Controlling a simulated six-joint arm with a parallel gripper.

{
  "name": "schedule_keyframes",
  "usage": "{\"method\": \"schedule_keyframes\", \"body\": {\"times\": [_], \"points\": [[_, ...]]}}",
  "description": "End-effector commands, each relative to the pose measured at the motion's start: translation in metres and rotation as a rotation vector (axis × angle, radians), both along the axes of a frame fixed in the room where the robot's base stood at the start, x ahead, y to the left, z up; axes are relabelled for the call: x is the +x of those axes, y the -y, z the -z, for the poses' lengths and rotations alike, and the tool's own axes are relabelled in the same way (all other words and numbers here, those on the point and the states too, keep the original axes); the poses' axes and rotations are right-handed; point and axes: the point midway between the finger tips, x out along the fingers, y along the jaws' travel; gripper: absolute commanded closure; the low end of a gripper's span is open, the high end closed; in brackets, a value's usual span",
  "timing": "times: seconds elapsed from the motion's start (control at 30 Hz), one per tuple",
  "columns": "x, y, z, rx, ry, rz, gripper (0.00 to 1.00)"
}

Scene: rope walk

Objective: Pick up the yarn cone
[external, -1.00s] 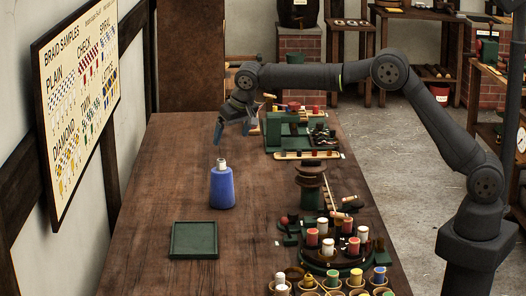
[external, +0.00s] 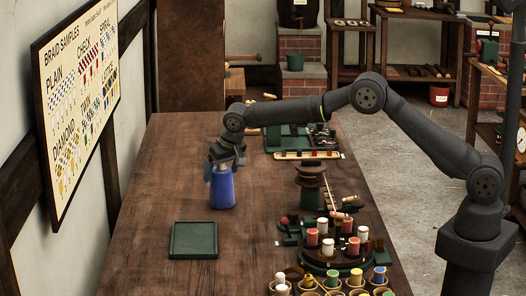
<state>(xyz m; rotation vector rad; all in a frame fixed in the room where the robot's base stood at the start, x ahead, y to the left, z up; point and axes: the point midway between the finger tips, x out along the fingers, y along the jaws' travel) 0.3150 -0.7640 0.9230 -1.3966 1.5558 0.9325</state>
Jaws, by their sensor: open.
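The blue yarn cone (external: 222,190) stands upright on the wooden table in the external view. Its top is hidden behind my gripper. My gripper (external: 222,171) points down at the cone's upper part, with its fingers open around or just in front of the top. I cannot tell whether a finger touches the cone.
A shallow green tray (external: 194,254) lies on the table in front of the cone. To the right stand a round rack of spools (external: 335,250), cups of spools at the front edge, and a green machine (external: 288,140). The table left of the cone is clear.

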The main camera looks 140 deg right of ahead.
Motion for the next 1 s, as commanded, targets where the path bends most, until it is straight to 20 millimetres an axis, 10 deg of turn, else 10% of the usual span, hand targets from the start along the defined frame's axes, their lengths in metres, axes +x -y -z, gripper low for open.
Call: {"method": "schedule_keyframes", "body": {"times": [0.27, 0.63, 1.0], "points": [[-0.0005, 0.0031, 0.0069, -0.001, 0.001, 0.0, 0.1], [-0.0004, 0.0031, 0.0062, -0.002, 0.001, 0.0, 0.77], [-0.0003, 0.0034, -0.0014, -0.003, 0.001, 0.001, 0.77]]}}
